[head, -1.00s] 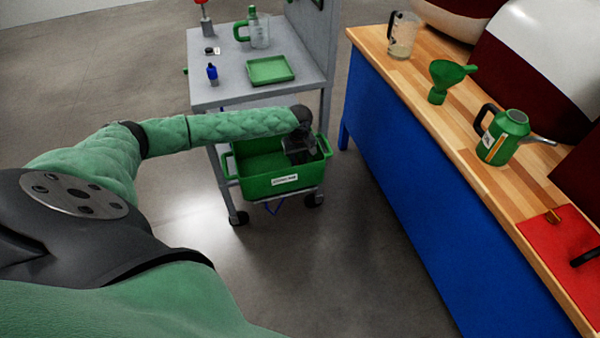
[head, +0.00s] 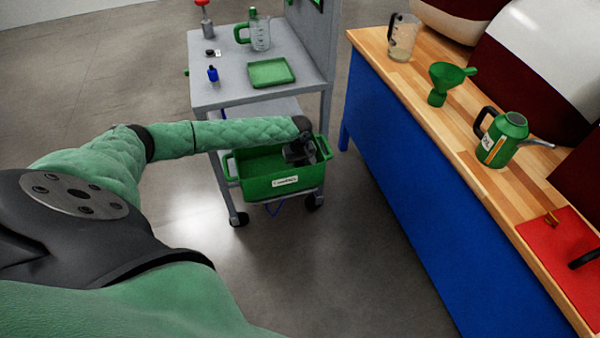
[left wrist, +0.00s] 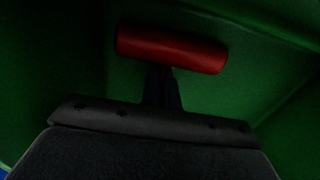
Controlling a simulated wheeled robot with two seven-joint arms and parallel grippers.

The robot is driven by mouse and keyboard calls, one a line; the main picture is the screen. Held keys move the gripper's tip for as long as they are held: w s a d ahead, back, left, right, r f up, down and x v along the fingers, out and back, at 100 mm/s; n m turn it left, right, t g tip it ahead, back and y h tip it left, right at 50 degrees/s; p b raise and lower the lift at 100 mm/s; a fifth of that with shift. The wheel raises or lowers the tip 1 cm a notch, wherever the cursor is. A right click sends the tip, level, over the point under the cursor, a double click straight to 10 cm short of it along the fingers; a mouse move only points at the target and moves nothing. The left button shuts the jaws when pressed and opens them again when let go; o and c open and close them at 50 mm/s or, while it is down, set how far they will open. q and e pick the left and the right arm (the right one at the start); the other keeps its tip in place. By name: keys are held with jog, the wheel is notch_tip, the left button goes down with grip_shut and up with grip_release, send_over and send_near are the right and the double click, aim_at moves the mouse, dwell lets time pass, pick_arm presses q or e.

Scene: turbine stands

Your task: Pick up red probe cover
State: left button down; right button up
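The red probe cover (left wrist: 172,49) is a red cylinder lying crosswise inside the green bin in the left wrist view. My left gripper (left wrist: 162,85) reaches to the middle of its lower edge, with the fingertips hidden at the cover. The picture is dark, and I cannot tell whether the fingers are shut on it. In the head view my left gripper (head: 299,152) is down at the right side of the green bin (head: 255,181), and the cover is not visible there. My right gripper is not in view.
The bin sits on the lower part of a grey cart (head: 215,95). The cart's top holds a green tray (head: 270,72), a blue bottle (head: 213,73) and a jug (head: 259,36). A blue workbench (head: 400,180) with a wooden top stands to the right.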

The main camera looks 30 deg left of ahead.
pick_arm(q)
jog(key=shift+r, duration=0.15)
notch_tip(320, 180, up, 9)
jog(key=shift+f+b, duration=0.2)
jog(key=shift+b, duration=0.45)
jog(key=shift+r, duration=0.55)
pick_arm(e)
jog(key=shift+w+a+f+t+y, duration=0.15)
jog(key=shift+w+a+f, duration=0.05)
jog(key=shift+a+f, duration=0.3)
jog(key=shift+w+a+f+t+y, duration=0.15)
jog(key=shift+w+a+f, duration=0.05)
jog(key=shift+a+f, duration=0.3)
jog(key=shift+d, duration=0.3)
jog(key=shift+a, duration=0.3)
